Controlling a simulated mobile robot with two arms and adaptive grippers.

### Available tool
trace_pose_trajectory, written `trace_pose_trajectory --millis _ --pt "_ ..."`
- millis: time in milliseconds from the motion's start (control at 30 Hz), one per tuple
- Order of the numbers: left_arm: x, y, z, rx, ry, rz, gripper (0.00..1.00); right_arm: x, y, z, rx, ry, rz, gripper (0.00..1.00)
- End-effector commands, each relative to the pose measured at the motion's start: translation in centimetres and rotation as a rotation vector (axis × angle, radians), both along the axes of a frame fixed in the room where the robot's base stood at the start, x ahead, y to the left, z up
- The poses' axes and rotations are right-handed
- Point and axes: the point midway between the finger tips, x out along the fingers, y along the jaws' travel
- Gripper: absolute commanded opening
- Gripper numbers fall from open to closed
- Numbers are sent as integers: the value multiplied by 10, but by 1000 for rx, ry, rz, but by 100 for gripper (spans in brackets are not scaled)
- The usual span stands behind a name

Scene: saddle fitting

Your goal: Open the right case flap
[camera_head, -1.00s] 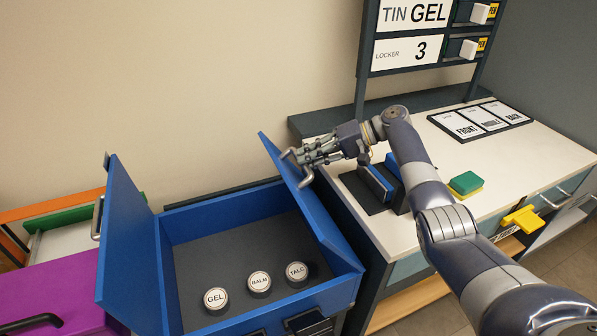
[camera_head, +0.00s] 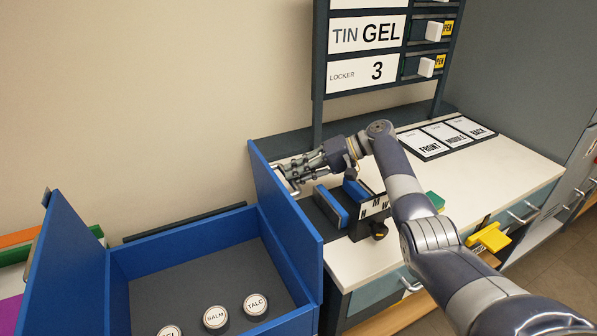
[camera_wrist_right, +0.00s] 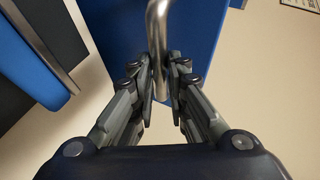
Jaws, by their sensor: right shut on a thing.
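The blue case (camera_head: 192,242) stands at the lower left in the head view, its inside open to view. Its right flap (camera_head: 284,205) stands up, roughly upright, along the case's right side. My right gripper (camera_head: 290,178) is at the flap's outer face. In the right wrist view, my right gripper (camera_wrist_right: 161,85) is shut on the metal flap handle (camera_wrist_right: 158,35), with the blue flap (camera_wrist_right: 108,38) behind it. The left flap (camera_head: 58,268) also stands up, on the case's left side. My left gripper is out of view.
Tins (camera_head: 215,317) lie in the case, labelled BALM, TALC and one partly cut off. The white counter (camera_head: 480,180) on the right bears blue blocks (camera_head: 331,206) close to my right gripper. A sign board (camera_head: 365,50) reads TIN GEL, LOCKER 3.

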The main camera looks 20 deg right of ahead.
Motion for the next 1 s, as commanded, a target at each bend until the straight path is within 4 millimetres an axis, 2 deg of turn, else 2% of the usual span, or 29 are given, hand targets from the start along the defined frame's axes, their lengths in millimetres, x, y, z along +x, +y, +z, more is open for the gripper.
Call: trace_pose_trajectory --millis 33,300,333,400,1000 --pt "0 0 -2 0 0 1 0 -8 2 -23 -21 40 12 0" --pt "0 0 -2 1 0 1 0 -8 2 -23 -20 41 14 0" --pt "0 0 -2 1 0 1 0 -8 3 -23 -20 41 13 21" --pt "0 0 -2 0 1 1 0 -7 3 -23 -19 40 13 35" --pt "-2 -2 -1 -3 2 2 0 -5 -3 -13 -15 26 2 35"
